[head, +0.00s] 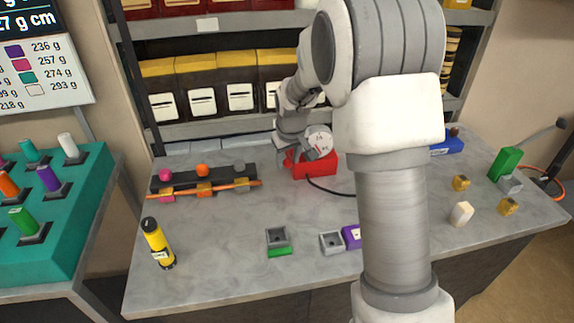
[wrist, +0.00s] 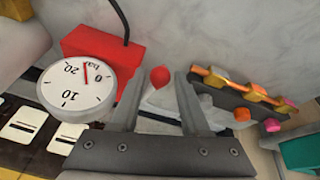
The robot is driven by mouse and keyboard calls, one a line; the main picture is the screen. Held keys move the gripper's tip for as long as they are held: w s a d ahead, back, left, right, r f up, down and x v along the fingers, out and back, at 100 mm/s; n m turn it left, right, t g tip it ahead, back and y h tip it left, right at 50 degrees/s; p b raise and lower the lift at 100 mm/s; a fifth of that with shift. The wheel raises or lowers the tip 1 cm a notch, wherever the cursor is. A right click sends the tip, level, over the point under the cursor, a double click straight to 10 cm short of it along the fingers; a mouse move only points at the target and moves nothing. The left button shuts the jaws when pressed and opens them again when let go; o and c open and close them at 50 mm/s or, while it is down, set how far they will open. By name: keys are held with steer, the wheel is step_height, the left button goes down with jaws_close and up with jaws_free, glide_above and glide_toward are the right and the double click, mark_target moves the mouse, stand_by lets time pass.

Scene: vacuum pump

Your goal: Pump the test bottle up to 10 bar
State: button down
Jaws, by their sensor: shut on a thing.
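The red pump (head: 316,165) stands on the grey table below the shelves. Its round white gauge (wrist: 77,88) shows the marks 0, 10 and 20 bar, with the red needle between the 20 and 0 marks. My gripper (wrist: 158,82) is beside the gauge, its two fingers on either side of a red knob (wrist: 160,77), which I take as the pump's handle. In the head view my gripper (head: 288,160) is partly hidden by my wrist. A black hose (head: 332,189) leaves the pump and goes behind my arm. I cannot make out a test bottle at its end.
A black rack (head: 165,185) with an orange rod stands left of the pump. Small blocks and grey sockets (head: 277,238) lie at the front and right. Shelves with bins (head: 197,90) close off the back.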

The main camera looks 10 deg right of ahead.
steer(key=f+t+b, duration=0.1)
steer(key=b, duration=0.1)
steer(key=s+f+t+b, duration=0.1)
steer(key=f+b, duration=0.1)
steer(key=b, duration=0.1)
steer(key=f+t+b, duration=0.1)
steer(key=f+b, duration=0.1)
steer(key=shift+s+b, duration=0.2)
steer(key=shift+b, duration=0.15)
steer(key=shift+s+f+b, duration=0.2)
steer(key=shift+f+b, duration=0.65)
steer(key=shift+b, duration=0.15)
steer(key=shift+s+f, duration=0.1)
steer(key=shift+c, duration=1.9)
jaws_free()
steer(key=shift+r, duration=0.45)
steer(key=p+v, duration=0.3)
steer(key=v, duration=1.3)
steer(key=shift+s+r, duration=0.2)
steer(key=shift+r, duration=0.15)
steer(key=shift+a, duration=0.1)
